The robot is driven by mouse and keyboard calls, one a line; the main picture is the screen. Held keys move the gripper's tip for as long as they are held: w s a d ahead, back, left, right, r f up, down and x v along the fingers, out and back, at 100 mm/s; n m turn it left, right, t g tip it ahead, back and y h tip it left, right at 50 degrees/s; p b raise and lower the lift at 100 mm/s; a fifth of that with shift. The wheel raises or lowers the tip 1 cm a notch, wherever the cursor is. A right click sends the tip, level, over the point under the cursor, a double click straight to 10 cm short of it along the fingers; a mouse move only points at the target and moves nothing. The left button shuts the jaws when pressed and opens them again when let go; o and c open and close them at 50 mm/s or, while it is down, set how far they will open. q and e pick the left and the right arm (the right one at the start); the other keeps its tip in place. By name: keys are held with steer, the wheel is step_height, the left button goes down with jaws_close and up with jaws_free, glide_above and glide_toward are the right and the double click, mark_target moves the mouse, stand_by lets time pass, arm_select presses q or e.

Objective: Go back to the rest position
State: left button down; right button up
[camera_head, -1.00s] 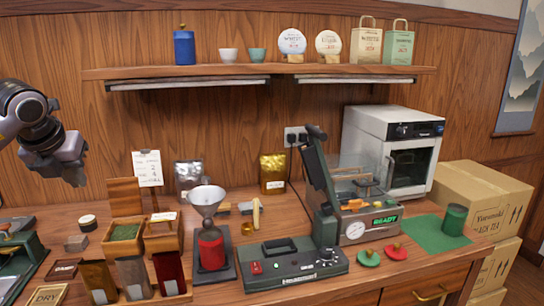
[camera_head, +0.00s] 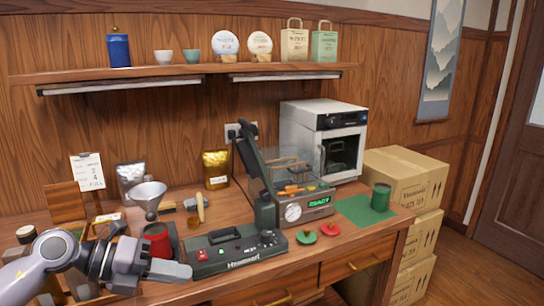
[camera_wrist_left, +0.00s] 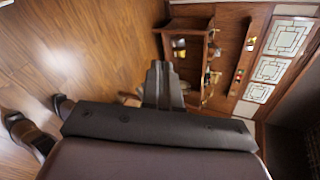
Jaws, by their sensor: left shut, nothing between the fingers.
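My left gripper (camera_head: 176,270) is in the lower left of the head view, shut and empty, in front of the table's front edge. My left arm comes in from the lower left and hides part of the items behind it. In the left wrist view the shut gripper fingers (camera_wrist_left: 163,85) show in the middle, with nothing held. My right gripper is not in view.
Cardboard boxes (camera_head: 405,182) are stacked at right. Open floor (camera_head: 465,270) lies beyond them.

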arm_select(q)
steer(key=s+d+f+n+t+h, duration=0.2)
steer(key=d+n+t+h, duration=0.2)
steer(key=d+n+h, duration=0.15)
steer(key=s+a+f+n+t+y, duration=0.3)
steer(key=f+n+y, duration=0.4)
steer(key=n, duration=0.4)
steer(key=s+a+f+n+t+y, duration=0.2)
steer(key=s+f+n+t+y, duration=0.3)
steer(key=f+n, duration=0.5)
steer(key=s+f+n+g+y, duration=0.3)
steer(key=s+f+n+g, duration=0.3)
steer(key=s+f, duration=0.3)
steer(key=shift+s+a+f, duration=0.3)
steer(key=shift+a+f, duration=0.05)
steer(key=shift+f, duration=0.05)
